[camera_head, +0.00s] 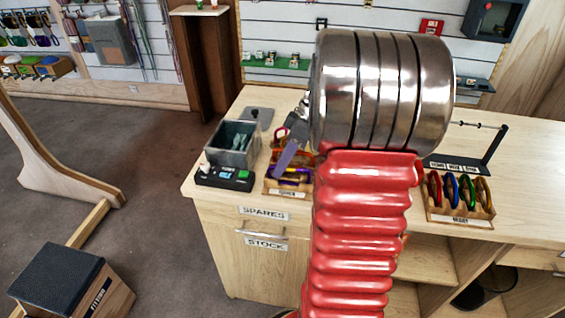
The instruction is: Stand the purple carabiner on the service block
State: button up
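My arm's red sleeve and metal joint fill the middle of the head view and hide much of the counter. My gripper (291,138) shows only in part, left of the metal joint, over a small wooden tray (273,188). A flat purple piece (286,158) slants down there; I cannot tell whether it is a gripper finger or part of the purple carabiner. Yellow and purple carabiner shapes (293,180) show in the tray below it, partly covered. I cannot tell whether the fingers hold anything. No block is clearly recognisable as the service block.
A grey bin (232,146) and a black box with coloured buttons (224,177) stand left of the tray. A grey plate (258,115) lies behind. At right are a wooden rack of coloured rings (460,211) and a black stand with a rod (484,157).

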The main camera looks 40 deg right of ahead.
jog(key=v, duration=1.3)
jog(key=shift+d+r, duration=0.25)
notch_tip(320, 180, down, 5)
jog(key=s+m+h, duration=0.2)
jog(key=m, duration=0.6)
jog(key=s+a+t+h, duration=0.1)
jog(key=s+a, duration=0.2)
jog(key=a, duration=1.3)
jog(key=s+a+n+t+h, duration=0.1)
jog(key=s+a, duration=0.3)
jog(key=a, duration=1.1)
jog(key=shift+s+a+t, duration=0.25)
jog(key=shift+a+t, duration=0.15)
jog(key=shift+t, duration=0.3)
